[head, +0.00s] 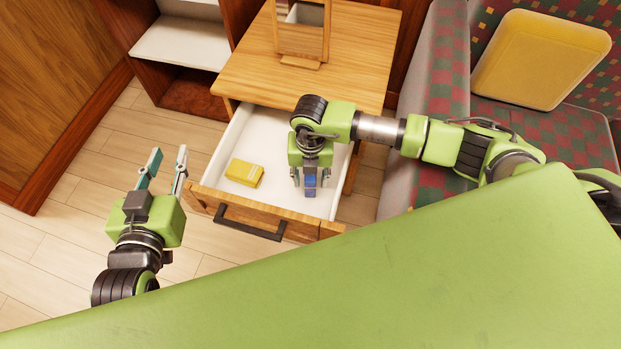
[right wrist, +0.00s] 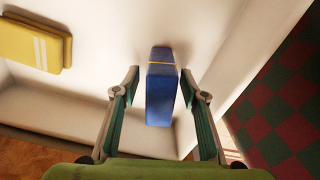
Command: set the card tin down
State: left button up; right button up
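A blue box with a yellow band, which I take to be the card tin (right wrist: 161,95), stands in the open drawer (head: 235,140); it also shows in the head view (head: 310,187). My right gripper (head: 311,181) reaches down into the drawer from above. Its fingers are open on both sides of the blue tin, with a gap on each side in the right wrist view. The tin's far lower part is hard to make out. My left gripper (head: 167,164) is open and empty, left of the drawer front.
A yellow box (head: 244,173) with pale stripes lies in the drawer's left part. The wooden cabinet top (head: 350,60) carries a framed mirror (head: 302,28). A checked seat (head: 560,125) with a yellow case (head: 540,60) is at right. Floor at left is clear.

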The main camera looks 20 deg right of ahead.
notch_tip(320, 180, up, 11)
jog(key=shift+f, duration=0.1)
dwell(0.5)
grip_shut()
dwell(0.8)
